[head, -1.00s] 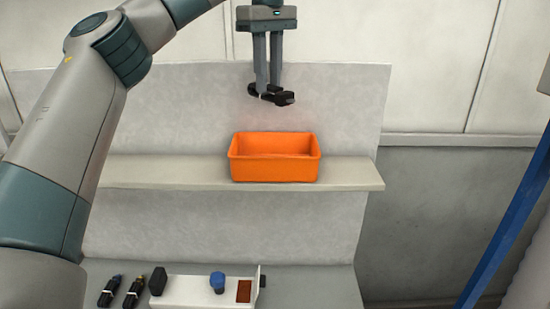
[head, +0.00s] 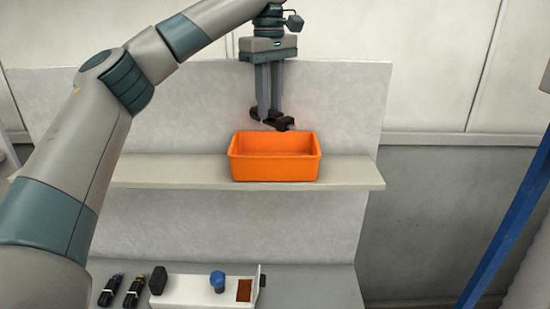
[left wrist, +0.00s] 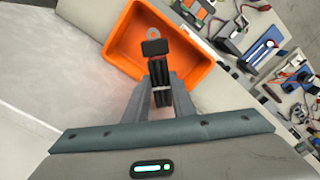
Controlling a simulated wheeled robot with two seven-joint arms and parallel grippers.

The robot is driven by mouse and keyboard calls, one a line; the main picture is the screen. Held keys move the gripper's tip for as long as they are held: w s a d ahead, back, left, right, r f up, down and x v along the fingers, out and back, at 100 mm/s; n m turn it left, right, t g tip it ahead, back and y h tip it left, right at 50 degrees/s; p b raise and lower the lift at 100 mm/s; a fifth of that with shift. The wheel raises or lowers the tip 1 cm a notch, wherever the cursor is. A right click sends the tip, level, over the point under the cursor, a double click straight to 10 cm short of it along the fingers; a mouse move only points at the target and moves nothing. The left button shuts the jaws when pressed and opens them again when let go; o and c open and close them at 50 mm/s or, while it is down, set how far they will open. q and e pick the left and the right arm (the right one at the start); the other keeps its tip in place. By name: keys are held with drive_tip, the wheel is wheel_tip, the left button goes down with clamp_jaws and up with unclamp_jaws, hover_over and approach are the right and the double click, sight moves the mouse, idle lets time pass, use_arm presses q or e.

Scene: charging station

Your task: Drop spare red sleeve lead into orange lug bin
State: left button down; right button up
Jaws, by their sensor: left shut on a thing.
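The orange lug bin (head: 275,170) stands upright on the shelf in the head view, and it shows empty in the left wrist view (left wrist: 118,42). My left gripper (head: 270,116) points down just above the bin's back rim. It is shut on a dark bundled lead (head: 281,123). In the left wrist view, the gripper (left wrist: 160,98) holds this lead (left wrist: 157,70) with its grey ring end over the bin's opening. The lead looks black; I cannot make out a red sleeve. My right gripper is not in view.
The shelf (head: 350,175) has bare room on both sides of the bin, with an upright panel behind. On the lower bench lie dark bundles (head: 110,290), a black block (head: 158,280) and a white box with a blue knob (head: 218,281). A blue post (head: 505,240) stands right.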

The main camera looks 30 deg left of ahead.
use_arm(q)
drive_tip(key=c, duration=1.4)
unclamp_jaws()
drive_tip(key=shift+r, duration=0.2)
wheel_tip(320, 180, up, 17)
idle(1.0)
